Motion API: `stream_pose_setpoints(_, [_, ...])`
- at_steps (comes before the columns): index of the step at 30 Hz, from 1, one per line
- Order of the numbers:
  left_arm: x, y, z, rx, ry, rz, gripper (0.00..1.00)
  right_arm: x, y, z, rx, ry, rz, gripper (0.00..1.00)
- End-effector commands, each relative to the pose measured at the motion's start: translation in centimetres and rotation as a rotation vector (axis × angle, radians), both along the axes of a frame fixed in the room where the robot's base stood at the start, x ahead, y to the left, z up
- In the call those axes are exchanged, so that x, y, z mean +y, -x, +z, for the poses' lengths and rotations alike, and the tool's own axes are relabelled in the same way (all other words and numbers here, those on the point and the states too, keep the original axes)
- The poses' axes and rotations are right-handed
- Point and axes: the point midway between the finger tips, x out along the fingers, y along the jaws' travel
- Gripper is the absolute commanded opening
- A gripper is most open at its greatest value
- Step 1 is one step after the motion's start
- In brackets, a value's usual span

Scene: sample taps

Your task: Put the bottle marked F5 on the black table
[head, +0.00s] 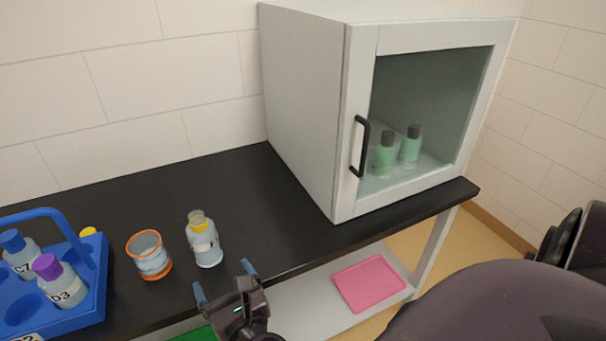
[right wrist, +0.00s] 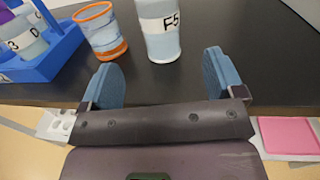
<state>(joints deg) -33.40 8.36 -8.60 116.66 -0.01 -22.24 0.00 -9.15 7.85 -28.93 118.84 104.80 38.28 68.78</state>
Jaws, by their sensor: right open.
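My right gripper (head: 225,280) is open and empty at the table's front edge. Its blue fingertips, also in the right wrist view (right wrist: 162,78), point toward the bottle, which is ahead of the gap between them and apart from both. My left gripper is not in view.
An orange-rimmed cup (head: 150,256) stands just left of the bottle. A blue carrier (head: 93,300) with bottles, including C7 and D3, is farther left. A closed glass-door cabinet (head: 300,105) holds green bottles (head: 383,155). A pink tray (head: 368,283) lies on the lower shelf. The table behind the bottle is clear.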

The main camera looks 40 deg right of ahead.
Motion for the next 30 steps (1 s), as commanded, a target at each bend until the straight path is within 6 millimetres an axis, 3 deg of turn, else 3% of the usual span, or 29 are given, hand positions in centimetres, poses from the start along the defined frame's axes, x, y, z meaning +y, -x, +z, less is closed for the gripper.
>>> stream_pose_setpoints(5, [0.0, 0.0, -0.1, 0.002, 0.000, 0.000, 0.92, -1.1, 0.9, 0.2, -0.043, 0.327, 0.014, 0.87])
stream_pose_setpoints(14, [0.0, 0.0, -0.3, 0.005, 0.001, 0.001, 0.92, -2.1, 3.4, -1.7, -0.061, 1.174, 0.093, 0.87])
stream_pose_setpoints(23, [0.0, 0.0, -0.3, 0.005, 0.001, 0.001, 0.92, -4.0, 7.0, -7.9, 0.032, 2.046, 0.292, 0.87])
stream_pose_setpoints(30, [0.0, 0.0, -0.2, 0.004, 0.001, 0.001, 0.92, -8.2, 11.5, -14.4, 0.156, 2.720, 0.621, 0.87])
